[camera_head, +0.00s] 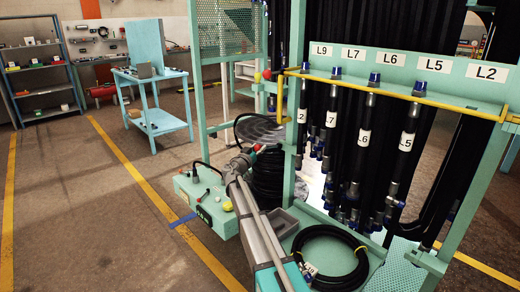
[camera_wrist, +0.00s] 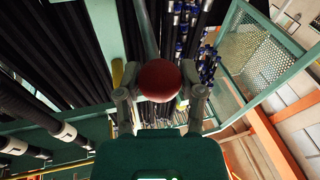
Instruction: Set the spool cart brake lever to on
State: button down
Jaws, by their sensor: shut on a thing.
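A round red knob (camera_wrist: 159,80) sits between the two fingers of my gripper (camera_wrist: 160,98) in the wrist view, with one finger against each side. My gripper is shut on it. In the head view my gripper (camera_head: 257,150) is at the left side of the green hose rack, near a coil of black hose (camera_head: 267,178). A small patch of red shows at its fingertips there. The lever's shaft and any on or off marking are hidden or too small to read. I cannot tell the lever's position.
The green rack (camera_head: 403,63) carries hanging black hoses with labels such as L6 and L5. A yellow rail (camera_head: 400,95) crosses its front. A coiled black hose (camera_head: 328,262) lies low. A green box (camera_head: 205,200) stands at left. Open floor (camera_head: 75,220) lies further left.

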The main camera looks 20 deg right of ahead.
jog(key=shift+a+f+b, duration=0.25)
jog(key=shift+f+b, duration=0.5)
jog(key=shift+f, duration=0.15)
jog(key=shift+a+f+b, duration=0.2)
jog(key=shift+f+b, duration=0.5)
jog(key=shift+f, duration=0.15)
jog(key=shift+s, duration=0.1)
jog(key=shift+c, duration=1.1)
grip_release()
jog(key=shift+a+f, duration=0.1)
jog(key=shift+d, duration=0.2)
